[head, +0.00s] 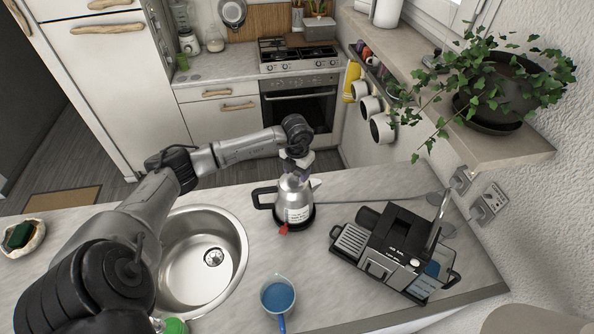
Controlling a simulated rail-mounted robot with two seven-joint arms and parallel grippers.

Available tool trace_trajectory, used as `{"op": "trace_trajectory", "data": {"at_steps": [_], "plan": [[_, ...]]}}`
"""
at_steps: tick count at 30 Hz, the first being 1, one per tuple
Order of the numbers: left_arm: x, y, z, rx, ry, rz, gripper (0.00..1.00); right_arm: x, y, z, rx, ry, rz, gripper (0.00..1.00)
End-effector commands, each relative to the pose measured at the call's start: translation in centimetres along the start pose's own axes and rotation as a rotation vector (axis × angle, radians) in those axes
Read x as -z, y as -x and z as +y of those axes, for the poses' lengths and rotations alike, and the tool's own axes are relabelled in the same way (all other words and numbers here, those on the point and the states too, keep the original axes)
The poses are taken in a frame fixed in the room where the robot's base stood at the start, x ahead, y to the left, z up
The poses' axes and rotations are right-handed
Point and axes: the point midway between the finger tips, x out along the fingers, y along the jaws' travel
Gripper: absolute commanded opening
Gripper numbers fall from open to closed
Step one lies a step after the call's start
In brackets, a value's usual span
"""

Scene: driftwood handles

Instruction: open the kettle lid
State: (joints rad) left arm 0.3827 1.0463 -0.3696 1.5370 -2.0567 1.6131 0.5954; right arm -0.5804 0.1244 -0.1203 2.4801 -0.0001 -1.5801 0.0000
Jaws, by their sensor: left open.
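The kettle (294,206) is a silver jug with a black handle on its left and a black base. It stands upright on the grey counter (340,195), right of the sink. My left gripper (296,172) is directly above the top of the kettle, pointing down. Its fingers are small in the picture and overlap the kettle's top, so the lid is mostly hidden and I cannot tell whether they touch it. The gripper is open. My right gripper is not in view.
A round steel sink (203,262) lies left of the kettle. A black and silver coffee machine (391,250) stands to the right. A potted plant (502,92) sits on the shelf (455,125) at the right.

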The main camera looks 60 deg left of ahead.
Motion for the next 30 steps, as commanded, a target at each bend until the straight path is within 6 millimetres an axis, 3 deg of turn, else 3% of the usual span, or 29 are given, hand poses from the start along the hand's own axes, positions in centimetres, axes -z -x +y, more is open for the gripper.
{"op": "trace_trajectory", "data": {"at_steps": [5, 21, 30], "plan": [[0.00, -0.01, 0.00, 0.000, 0.000, 0.000, 0.53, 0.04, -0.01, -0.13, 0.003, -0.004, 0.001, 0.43], [0.00, 0.02, 0.00, 0.000, 0.000, 0.000, 0.01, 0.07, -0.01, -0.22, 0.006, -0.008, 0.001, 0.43], [-0.10, 0.01, -0.23, 0.004, -0.003, -0.005, 0.00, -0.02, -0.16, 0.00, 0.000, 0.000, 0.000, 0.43]]}}
